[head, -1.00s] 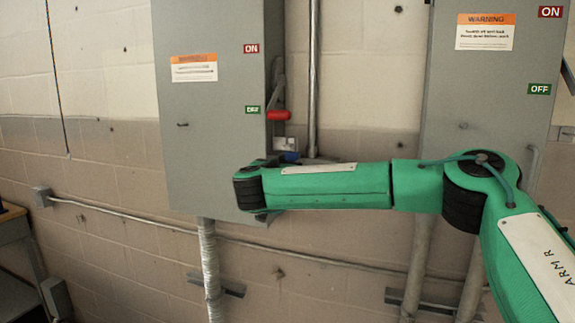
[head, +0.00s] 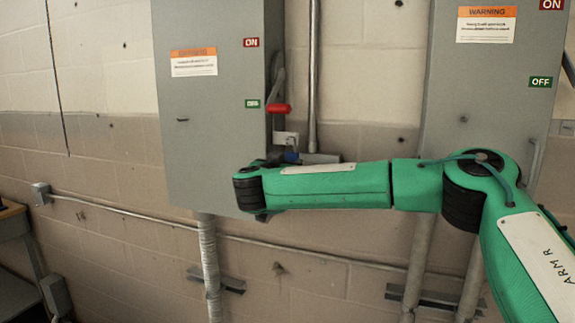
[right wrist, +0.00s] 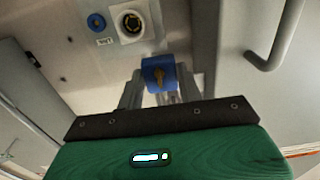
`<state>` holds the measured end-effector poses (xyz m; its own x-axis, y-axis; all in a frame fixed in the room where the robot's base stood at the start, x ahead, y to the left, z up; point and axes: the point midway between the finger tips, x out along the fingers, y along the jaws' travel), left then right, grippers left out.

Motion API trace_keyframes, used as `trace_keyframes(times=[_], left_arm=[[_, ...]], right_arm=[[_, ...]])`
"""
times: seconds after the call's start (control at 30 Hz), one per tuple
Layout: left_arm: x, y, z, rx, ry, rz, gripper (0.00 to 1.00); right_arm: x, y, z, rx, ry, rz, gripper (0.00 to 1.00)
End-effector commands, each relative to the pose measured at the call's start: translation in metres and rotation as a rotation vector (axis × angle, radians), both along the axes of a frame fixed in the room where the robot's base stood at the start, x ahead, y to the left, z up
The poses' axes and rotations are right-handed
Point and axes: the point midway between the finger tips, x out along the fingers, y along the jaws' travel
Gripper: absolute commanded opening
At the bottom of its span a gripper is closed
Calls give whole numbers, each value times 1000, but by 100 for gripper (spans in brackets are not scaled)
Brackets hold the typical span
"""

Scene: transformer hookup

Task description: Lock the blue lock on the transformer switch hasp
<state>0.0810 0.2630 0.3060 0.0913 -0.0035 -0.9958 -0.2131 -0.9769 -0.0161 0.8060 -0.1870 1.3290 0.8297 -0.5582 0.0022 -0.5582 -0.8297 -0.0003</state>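The blue lock (right wrist: 158,72) has a brass keyway facing the camera in the right wrist view. It sits between the two grey fingers of my right gripper (right wrist: 160,92), which are closed on its sides. In the head view the blue lock (head: 291,157) shows just above my green right arm, below a pale hasp plate (head: 286,139) at the right side of the left grey box (head: 212,130). The red-tipped switch handle (head: 279,108) is level with the green OFF label. I cannot tell whether the shackle passes through the hasp. My left gripper is out of view.
A second grey box (head: 490,110) with ON and OFF labels stands at the right. A vertical conduit (head: 313,80) runs between the boxes. The right wrist view shows a round socket (right wrist: 131,21), a blue disc (right wrist: 96,22) and a grey bar handle (right wrist: 275,45).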

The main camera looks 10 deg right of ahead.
Motion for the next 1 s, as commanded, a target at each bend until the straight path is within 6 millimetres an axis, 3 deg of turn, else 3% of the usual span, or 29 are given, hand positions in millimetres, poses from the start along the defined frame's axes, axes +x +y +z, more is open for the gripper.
trace_keyframes(times=[0.03, 0.1, 0.13, 0.47, 1.0], left_arm=[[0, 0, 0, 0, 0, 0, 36], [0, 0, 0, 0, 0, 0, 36], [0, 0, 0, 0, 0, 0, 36], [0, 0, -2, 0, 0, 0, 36], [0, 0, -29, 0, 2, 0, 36]], right_arm=[[0, 0, 0, 0, 0, 0, 46], [0, 0, 0, 0, 0, 0, 59], [0, 0, 0, 0, 0, 0, 61], [-2, 2, -1, 0, 0, 1, 61], [-37, 25, -7, 0, 0, 1, 61]])
